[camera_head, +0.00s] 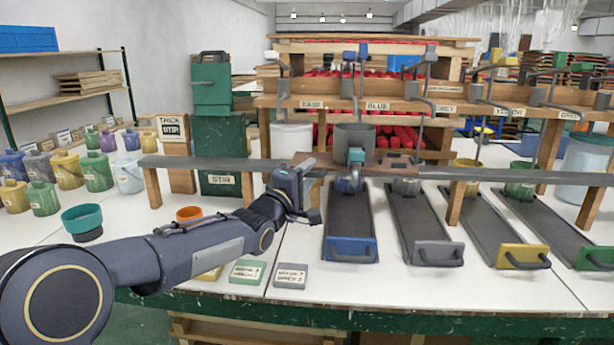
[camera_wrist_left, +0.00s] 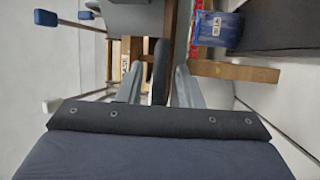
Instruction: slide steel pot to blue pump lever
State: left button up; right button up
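The grey steel pot (camera_head: 355,140) stands on the long rail, below the BLUE label and in front of the upper shelf. A grey shape at the top of the left wrist view (camera_wrist_left: 135,15) appears to be its side. The blue pump lever (camera_head: 363,51) has a blue knob above the shelf, over the pot. My left gripper (camera_head: 303,188) is at the rail, left of and lower than the pot. In the left wrist view its fingers (camera_wrist_left: 160,85) are apart, with a dark upright bar between them; firm contact is not visible. My right gripper is not in view.
The dark rail (camera_head: 230,165) runs across the table on wooden posts (camera_head: 455,200). A blue-fronted tray (camera_head: 350,249) and grey (camera_head: 436,253), yellow (camera_head: 522,256) and green trays stand in front. A white container (camera_head: 292,138) is left of the pot. Label tiles (camera_head: 290,275) lie near the front edge.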

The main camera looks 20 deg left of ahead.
pick_arm(q)
jog(key=v, duration=0.8)
jog(key=shift+p, duration=0.35)
